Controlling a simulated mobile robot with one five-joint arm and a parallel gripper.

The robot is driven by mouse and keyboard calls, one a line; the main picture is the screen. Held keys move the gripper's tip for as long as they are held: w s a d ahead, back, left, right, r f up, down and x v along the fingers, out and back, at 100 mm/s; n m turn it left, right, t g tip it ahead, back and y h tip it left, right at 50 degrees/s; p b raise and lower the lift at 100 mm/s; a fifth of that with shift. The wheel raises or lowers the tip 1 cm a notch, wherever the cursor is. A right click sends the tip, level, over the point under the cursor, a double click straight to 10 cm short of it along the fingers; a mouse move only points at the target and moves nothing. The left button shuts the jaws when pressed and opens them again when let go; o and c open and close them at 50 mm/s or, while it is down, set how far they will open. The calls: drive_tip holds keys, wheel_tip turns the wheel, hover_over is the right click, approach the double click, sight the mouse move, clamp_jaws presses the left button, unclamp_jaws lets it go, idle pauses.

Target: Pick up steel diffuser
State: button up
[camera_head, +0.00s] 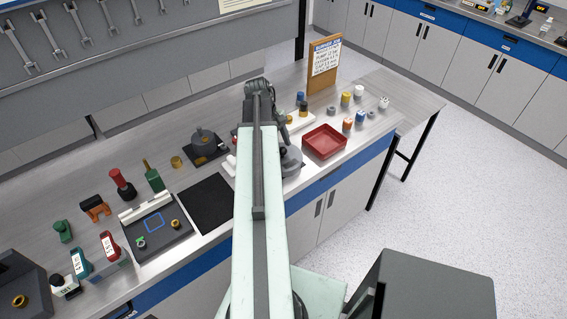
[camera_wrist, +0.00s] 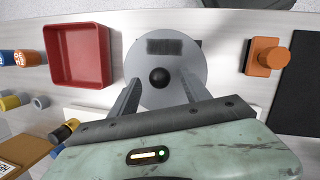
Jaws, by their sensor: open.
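A round grey metal disc with a black knob at its centre, which looks like the steel diffuser, lies on the bench in the wrist view (camera_wrist: 178,98). A dark rectangular patch is on its far part. In the head view the disc (camera_head: 292,163) shows just right of my arm, which hides part of it. My gripper (camera_wrist: 160,77) is open over the disc, with one finger on each side of the knob in the picture. The fingers hold nothing. Whether the fingertips touch the disc cannot be told. In the head view the jaws are hidden.
A red tray (camera_head: 325,142) stands right of the disc, with several small coloured cylinders beyond it. An orange block on a dark base (camera_wrist: 263,57) is close on the disc's other side. A black mat (camera_head: 206,204) and a dark burner-like unit (camera_head: 204,145) lie left of my arm.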

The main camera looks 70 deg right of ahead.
sight(282, 148)
drive_tip(key=shift+s+f, duration=0.2)
drive_tip(key=shift+f, duration=0.5)
drive_tip(key=shift+r, duration=0.2)
clamp_jaws()
drive_tip(key=shift+s, duration=0.1)
wheel_tip(282, 148, up, 10)
drive_tip(key=p, duration=1)
drive_tip(key=c, duration=0.8)
unclamp_jaws()
drive_tip(key=shift+c, duration=0.2)
clamp_jaws()
